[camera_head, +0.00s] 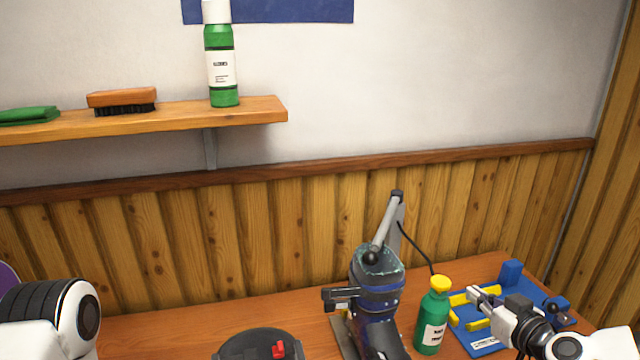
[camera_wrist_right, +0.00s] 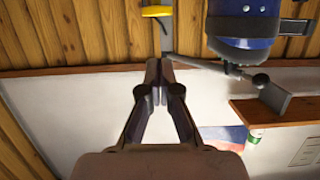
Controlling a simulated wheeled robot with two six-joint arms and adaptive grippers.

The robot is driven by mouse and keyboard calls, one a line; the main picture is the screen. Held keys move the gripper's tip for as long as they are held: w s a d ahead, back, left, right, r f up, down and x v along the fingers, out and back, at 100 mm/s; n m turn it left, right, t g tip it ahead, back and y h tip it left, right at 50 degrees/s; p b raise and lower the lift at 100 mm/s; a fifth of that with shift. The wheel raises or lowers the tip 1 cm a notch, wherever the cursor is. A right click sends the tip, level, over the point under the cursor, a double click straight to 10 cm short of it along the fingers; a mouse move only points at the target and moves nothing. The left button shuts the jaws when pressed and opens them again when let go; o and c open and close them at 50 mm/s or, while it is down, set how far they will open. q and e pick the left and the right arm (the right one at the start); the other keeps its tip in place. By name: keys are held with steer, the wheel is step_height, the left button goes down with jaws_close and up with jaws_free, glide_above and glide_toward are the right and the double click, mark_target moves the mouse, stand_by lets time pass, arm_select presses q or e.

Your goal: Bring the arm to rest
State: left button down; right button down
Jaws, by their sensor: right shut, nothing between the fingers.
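My right gripper (camera_head: 476,293) reaches in from the right, over the blue tray and just right of the green bottle's yellow cap in the head view. In the right wrist view its two fingers (camera_wrist_right: 158,80) meet at the tips with nothing between them. My left arm shows only as a white and black link at the lower left of the head view; its gripper is out of the picture.
A dark blue boot (camera_head: 378,285) stands beside a grey lever post (camera_head: 397,210). The green bottle (camera_head: 433,318) stands right of it. A blue tray (camera_head: 480,345) with yellow pieces lies on the wooden bench (camera_head: 300,305). A black round dish (camera_head: 235,347) holds a red piece. A shelf (camera_head: 180,115) is above.

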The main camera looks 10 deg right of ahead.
steer(key=s+a+f+g, duration=0.2)
steer(key=s+a+f, duration=0.1)
steer(key=f, duration=0.3)
steer(key=s+a+f+g, duration=0.3)
steer(key=f, duration=0.3)
steer(key=s+a+f+g, duration=0.2)
steer(key=s+f+g, duration=0.1)
steer(key=f, duration=0.4)
steer(key=shift+s+a, duration=0.4)
steer(key=shift+s, duration=0.05)
steer(key=s+a+f+g+b, duration=0.2)
steer(key=s+f+g, duration=0.1)
steer(key=s+f, duration=0.5)
steer(key=s+a+f+m+g+h+b, duration=0.1)
steer(key=s+a+f+g+b, duration=0.2)
steer(key=s+f, duration=0.6)
steer(key=shift+s+a+g, duration=0.3)
steer(key=shift+s+g, duration=0.05)
steer(key=shift+g, duration=0.15)
